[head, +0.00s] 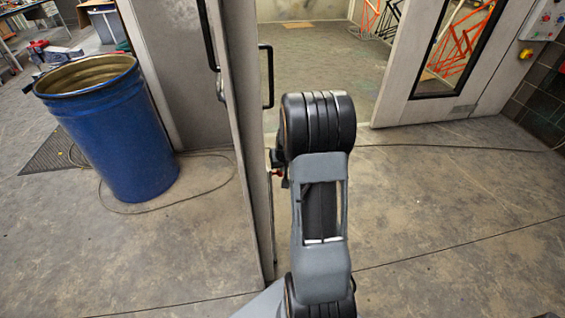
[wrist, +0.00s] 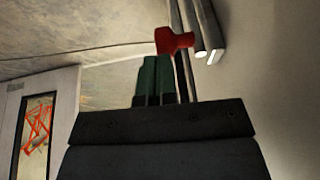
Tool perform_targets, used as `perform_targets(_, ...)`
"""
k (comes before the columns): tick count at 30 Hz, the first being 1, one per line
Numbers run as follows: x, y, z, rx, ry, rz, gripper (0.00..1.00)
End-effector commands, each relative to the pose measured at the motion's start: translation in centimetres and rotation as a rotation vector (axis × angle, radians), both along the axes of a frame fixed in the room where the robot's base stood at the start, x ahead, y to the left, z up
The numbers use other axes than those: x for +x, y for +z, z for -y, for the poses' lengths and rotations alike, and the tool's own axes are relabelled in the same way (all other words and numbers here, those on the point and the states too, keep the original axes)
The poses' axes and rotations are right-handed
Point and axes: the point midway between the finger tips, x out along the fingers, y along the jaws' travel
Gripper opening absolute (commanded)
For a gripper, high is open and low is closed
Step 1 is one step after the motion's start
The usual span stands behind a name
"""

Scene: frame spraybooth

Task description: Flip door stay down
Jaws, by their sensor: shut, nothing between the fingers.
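The door stay shows in the wrist view as a red T-shaped piece (wrist: 173,41) next to dark and pale rods along the door. In the head view a small red spot (head: 277,172) shows low by the edge of the near door (head: 255,140), partly hidden by my arm. My gripper (wrist: 153,62) has green fingers, closed together and empty. Their tips are right beside the red piece in the wrist view; I cannot tell whether they touch it. In the head view my arm hides most of the gripper.
A blue drum (head: 118,135) stands left of the near door, with a cable (head: 190,200) on the floor around it. A second door with a window (head: 455,60) stands open at the right. The concrete floor at the right (head: 450,220) is clear.

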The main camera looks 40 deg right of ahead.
Motion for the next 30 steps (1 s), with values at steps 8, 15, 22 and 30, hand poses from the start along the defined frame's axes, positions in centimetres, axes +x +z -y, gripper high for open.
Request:
perform_targets(8,-1.1,5.7,-0.2,-0.007,0.002,0.013,0.00)
perform_targets(15,-2.5,9.7,-0.7,-0.007,0.001,0.012,0.00)
perform_targets(22,-3.3,11.8,-1.0,-0.006,0.002,0.010,0.00)
perform_targets(30,-3.5,12.4,-1.1,-0.006,0.002,0.010,0.00)
